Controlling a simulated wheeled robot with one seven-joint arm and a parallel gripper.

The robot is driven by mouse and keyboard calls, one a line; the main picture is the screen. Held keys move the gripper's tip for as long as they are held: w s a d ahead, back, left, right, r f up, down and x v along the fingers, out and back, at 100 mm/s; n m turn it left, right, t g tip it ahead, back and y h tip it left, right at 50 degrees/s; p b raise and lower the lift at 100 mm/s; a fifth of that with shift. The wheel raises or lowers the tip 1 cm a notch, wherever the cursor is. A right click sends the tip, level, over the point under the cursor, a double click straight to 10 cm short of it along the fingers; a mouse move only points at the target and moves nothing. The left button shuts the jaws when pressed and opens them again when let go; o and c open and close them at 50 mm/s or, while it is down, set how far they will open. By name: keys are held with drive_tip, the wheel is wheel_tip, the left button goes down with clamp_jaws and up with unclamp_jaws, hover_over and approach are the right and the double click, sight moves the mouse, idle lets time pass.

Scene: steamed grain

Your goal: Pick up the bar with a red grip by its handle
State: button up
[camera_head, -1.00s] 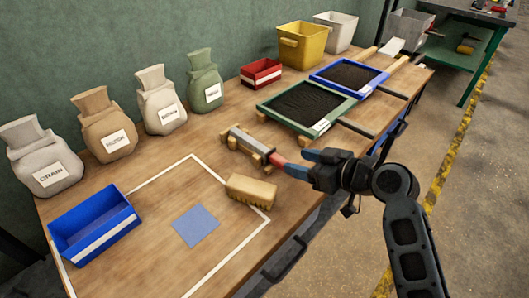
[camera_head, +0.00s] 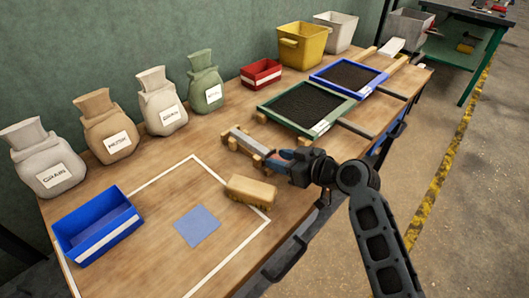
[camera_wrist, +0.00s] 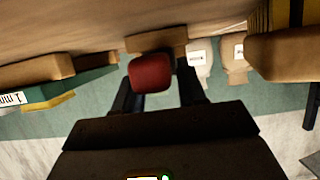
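The bar (camera_head: 247,141) is grey and rests on small wooden supports (camera_head: 232,143) near the middle of the table. Its red grip points toward my gripper and is mostly hidden by the fingers in the head view. My gripper (camera_head: 281,160) has blue fingertips and has come in from the right, low over the table edge, to the grip. In the wrist view, the red grip (camera_wrist: 151,73) shows end-on between the two spread dark fingers, closer to the left one. The fingers look open, with a gap on the right side of the grip.
A wooden-backed brush or block (camera_head: 251,191) lies close in front of the gripper. A green-framed sieve (camera_head: 283,125) with a dark handle (camera_head: 356,129) stands behind. A blue bin (camera_head: 97,226) is at the left, and several sacks (camera_head: 162,100) line the wall.

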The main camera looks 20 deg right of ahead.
clamp_jaws()
drive_tip(key=shift+r, duration=0.1)
idle(0.3)
